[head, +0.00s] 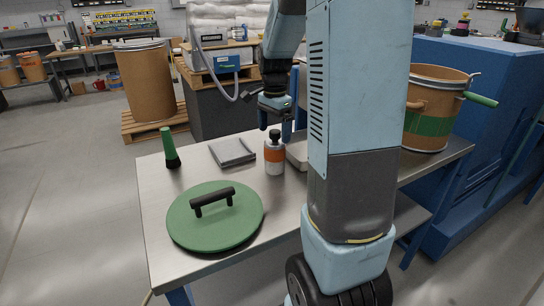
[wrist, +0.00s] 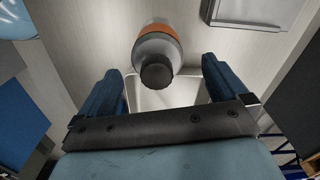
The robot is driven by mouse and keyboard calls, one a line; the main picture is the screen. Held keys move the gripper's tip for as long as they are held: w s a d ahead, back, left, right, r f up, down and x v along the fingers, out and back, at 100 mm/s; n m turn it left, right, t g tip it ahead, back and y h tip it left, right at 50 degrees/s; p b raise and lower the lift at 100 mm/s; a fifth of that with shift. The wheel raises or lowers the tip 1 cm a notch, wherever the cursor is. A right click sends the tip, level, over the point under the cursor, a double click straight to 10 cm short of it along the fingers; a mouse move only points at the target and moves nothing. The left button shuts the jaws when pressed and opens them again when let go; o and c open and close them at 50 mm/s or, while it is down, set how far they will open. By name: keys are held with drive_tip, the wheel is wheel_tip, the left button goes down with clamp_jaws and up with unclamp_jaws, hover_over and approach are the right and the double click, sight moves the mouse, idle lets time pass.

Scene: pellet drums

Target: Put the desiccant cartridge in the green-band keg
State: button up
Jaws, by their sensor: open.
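The desiccant cartridge appears to be the pale grey bottle with an orange band and dark cap (head: 274,158), upright on the steel table; it also shows in the wrist view (wrist: 155,47). My gripper (head: 275,122) is open and empty, above and close to the cartridge. In the wrist view, the cartridge's dark cap lies between and slightly ahead of the two blue fingers (wrist: 162,68). The green-band keg (head: 428,127) is a brown drum at the table's right end, with its top open. Its inner bottom is hidden, and my arm stands between it and the cartridge.
A green lid with a black handle (head: 215,218) lies at the table's front left. A green-and-black upright tool (head: 170,150) and a flat grey scale-like pad (head: 232,152) stand behind it. A pale tray (head: 298,153) is beside the cartridge.

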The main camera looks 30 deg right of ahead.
sight(274, 141)
drive_tip(key=shift+s+f, duration=0.15)
drive_tip(key=shift+f, duration=2.2)
drive_tip(key=shift+c, duration=0.3)
drive_tip(key=c, duration=1.4)
drive_tip(key=shift+o, duration=0.2)
drive_tip(key=shift+r, duration=0.6)
drive_tip(key=r, duration=0.2)
drive_tip(key=shift+a+r, duration=0.2)
drive_tip(key=shift+r, duration=0.1)
drive_tip(key=s+a+r, duration=0.7)
drive_tip(key=a+r, duration=0.2)
drive_tip(key=a, duration=0.2)
drive_tip(key=shift+s+a+r, duration=0.15)
drive_tip(key=shift+s+a, duration=0.1)
